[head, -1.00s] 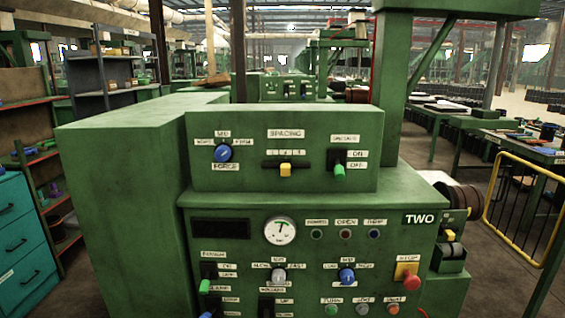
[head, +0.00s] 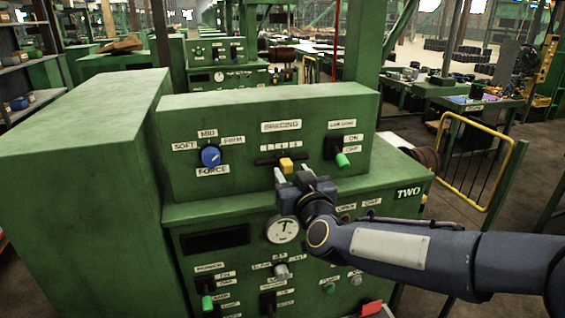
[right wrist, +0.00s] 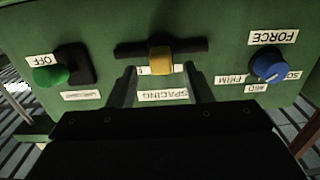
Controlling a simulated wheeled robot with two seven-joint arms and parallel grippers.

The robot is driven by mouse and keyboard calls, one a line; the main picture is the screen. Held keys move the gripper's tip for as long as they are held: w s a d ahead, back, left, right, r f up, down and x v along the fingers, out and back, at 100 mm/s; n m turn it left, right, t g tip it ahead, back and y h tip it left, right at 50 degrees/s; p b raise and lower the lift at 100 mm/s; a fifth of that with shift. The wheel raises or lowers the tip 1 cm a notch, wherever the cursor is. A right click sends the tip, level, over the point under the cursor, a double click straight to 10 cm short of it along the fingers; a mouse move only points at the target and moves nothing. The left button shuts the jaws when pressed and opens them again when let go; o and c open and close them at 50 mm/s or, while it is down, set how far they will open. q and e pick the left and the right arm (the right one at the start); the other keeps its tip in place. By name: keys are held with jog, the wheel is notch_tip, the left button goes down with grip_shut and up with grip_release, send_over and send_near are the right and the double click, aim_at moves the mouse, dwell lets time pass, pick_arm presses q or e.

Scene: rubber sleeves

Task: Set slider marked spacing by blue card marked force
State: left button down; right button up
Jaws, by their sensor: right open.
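The spacing slider (head: 287,165) is a yellow block in a dark horizontal slot, near the slot's middle, under a white SPACING plate (head: 281,126). It also shows in the right wrist view (right wrist: 160,61), which sees the panel upside down. My right gripper (head: 292,174) is open just in front of and below the slider; in the right wrist view its fingers (right wrist: 160,72) lie to either side of it. Contact cannot be told. A blue knob (head: 210,156) with SOFT, MID and FIRM plates has a white FORCE plate (head: 212,170) below it. I see no blue card. My left gripper is not in view.
A green-handled switch (head: 342,160) with ON and OFF plates sits right of the slider. My right forearm covers part of the lower panel, beside the round gauge (head: 282,229). A yellow rail (head: 478,160) stands at the right.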

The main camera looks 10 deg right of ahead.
aim_at(288, 169)
jog(key=shift+w+a+p, duration=0.15)
jog(key=shift+w+p, duration=0.15)
jog(key=shift+w, duration=2.05)
jog(key=shift+c, duration=0.4)
